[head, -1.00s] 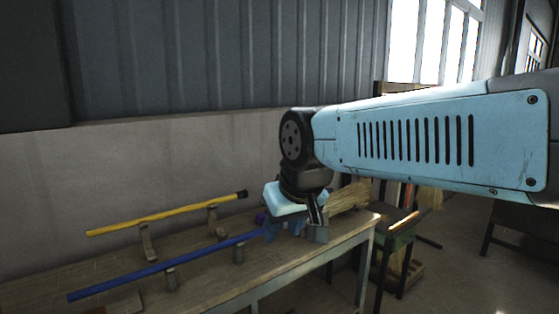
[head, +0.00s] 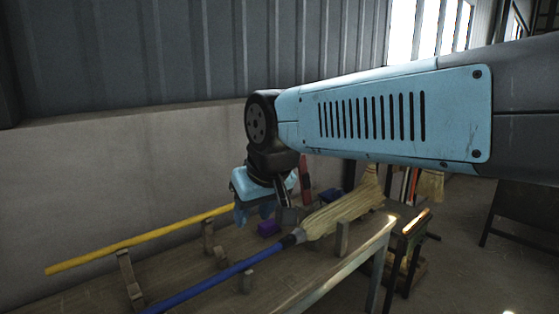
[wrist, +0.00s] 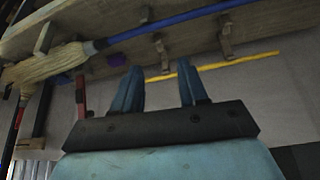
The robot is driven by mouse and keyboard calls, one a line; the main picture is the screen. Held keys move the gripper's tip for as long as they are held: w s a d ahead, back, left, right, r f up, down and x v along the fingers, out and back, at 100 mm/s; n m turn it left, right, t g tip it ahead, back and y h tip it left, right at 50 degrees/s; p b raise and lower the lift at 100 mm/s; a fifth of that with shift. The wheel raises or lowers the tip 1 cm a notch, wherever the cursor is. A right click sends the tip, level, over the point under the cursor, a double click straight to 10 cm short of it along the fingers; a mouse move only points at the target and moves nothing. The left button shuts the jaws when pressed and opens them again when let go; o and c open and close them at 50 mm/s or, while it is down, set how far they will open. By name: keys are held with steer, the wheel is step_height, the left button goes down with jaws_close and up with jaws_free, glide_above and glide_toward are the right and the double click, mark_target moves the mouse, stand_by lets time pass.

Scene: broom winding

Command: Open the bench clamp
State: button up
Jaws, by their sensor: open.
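My gripper (head: 256,213) points down above the back part of the workbench (head: 345,262), behind the blue-handled broom (head: 215,270). Its two blue fingers are apart with nothing between them, as the wrist view also shows (wrist: 160,66). A red upright piece (head: 305,180) stands just right of the gripper, partly hidden by my arm; it may be part of the bench clamp. It also shows left of the fingers in the wrist view (wrist: 80,97). I cannot tell whether it is open or shut. The gripper is apart from it.
The straw broom head (head: 345,212) lies on the bench's right part. A yellow pole (head: 140,246) rests on wooden supports (head: 126,275) along the wall. A purple block (head: 269,228) and a dark blue block (head: 330,195) sit near the gripper. The wall closes the back.

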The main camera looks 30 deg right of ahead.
steer(key=shift+o, duration=1.3)
steer(key=shift+w, duration=0.1)
steer(key=shift+o, duration=0.7)
steer(key=shift+w+d, duration=0.3)
steer(key=w+d+f+m+g+h, duration=0.1)
steer(key=w+d+f+g+h, duration=0.3)
steer(key=w+d, duration=0.75)
steer(key=w+d+f+g+h, duration=0.2)
steer(key=w+d+g+h, duration=0.3)
steer(key=w+d, duration=0.65)
steer(key=w+d+f+g+h, duration=0.1)
steer(key=w+f+h, duration=0.1)
steer(key=w+h, duration=0.5)
steer(key=w+d+f+h, duration=0.1)
steer(key=w+f+h, duration=0.1)
steer(key=w, duration=0.8)
steer(key=shift+n, duration=0.4)
steer(key=x, duration=0.9)
steer(key=r+x, duration=0.1)
steer(key=x, duration=0.3)
steer(key=shift+w+d, duration=0.1)
steer(key=shift+d, duration=0.15)
